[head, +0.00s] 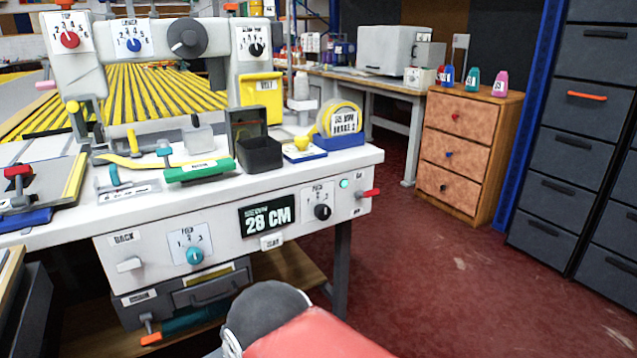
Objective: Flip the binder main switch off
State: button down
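The white binder machine (150,232) stands at left with a control panel on its front. A small red-tipped lever (371,193) sticks out to the right at the panel's right end and looks like the main switch. Its small labels are too small to read. A lit green-teal lamp (344,183) sits just above left of it. A black knob (322,212) is left of the lever, beside a display reading 28 CM (267,216). A red and dark grey part of my arm shows at the bottom centre, below the panel. My gripper's fingers are not visible.
A teal feed dial (195,256) and a white back lever (130,264) are on the panel's left. A black bin (262,155) and a yellow tape roll (340,118) stand on top. The red floor (440,280) right of the machine is clear, up to a wooden drawer cabinet (463,200).

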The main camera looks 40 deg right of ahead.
aim_at(376, 192)
jog(key=z, duration=1.55)
jog(key=i, duration=0.35)
